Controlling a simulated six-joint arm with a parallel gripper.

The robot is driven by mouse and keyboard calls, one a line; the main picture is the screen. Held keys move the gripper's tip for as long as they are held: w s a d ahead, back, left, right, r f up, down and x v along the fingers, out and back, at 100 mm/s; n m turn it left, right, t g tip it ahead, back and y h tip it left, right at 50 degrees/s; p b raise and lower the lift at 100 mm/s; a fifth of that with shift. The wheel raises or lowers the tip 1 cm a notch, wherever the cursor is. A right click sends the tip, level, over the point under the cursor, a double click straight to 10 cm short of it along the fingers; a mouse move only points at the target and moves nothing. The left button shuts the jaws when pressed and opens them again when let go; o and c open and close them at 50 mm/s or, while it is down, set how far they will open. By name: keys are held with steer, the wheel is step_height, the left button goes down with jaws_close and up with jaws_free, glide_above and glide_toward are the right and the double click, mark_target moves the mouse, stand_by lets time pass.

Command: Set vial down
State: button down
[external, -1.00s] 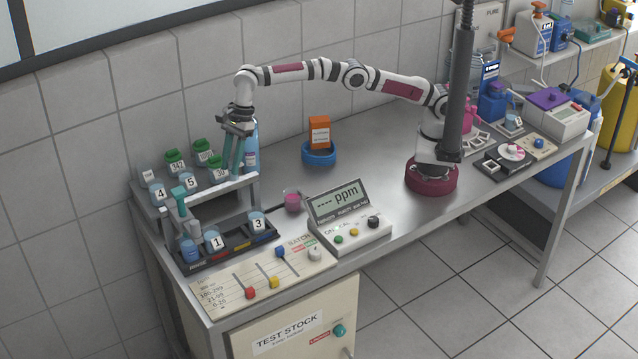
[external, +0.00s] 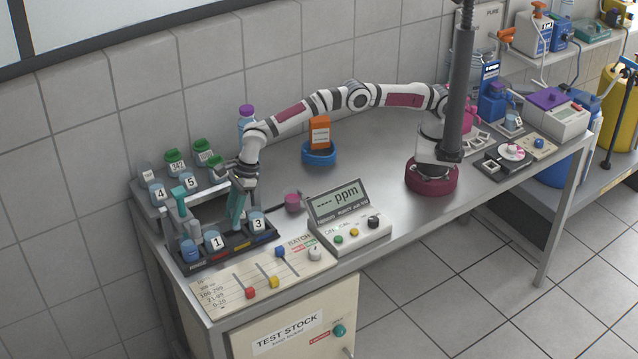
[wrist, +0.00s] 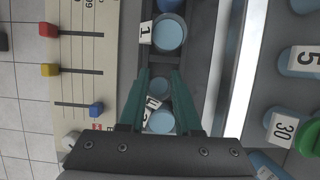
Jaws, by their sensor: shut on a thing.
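My gripper (external: 236,222) points down into the front rack (external: 205,262), between the vial labelled 1 (external: 213,241) and the vial labelled 3 (external: 257,221). In the wrist view, the gripper's green fingers (wrist: 161,78) are shut on a small blue-topped vial (wrist: 159,87), in line with the rack's row. A tilted label shows close by, but its number is unclear. The fingers mostly hide the held vial in the external view. I cannot tell whether its bottom touches the rack floor.
The raised back rack holds vials 4 (external: 157,190) and 5 (external: 191,181) and several green-capped ones. The ppm meter (external: 347,222) and a slider panel (external: 262,280) lie in front.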

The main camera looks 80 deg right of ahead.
mark_target(235, 229)
steer(key=shift+f, duration=2.35)
steer(key=shift+f, duration=0.1)
steer(key=c, duration=0.6)
jaws_free()
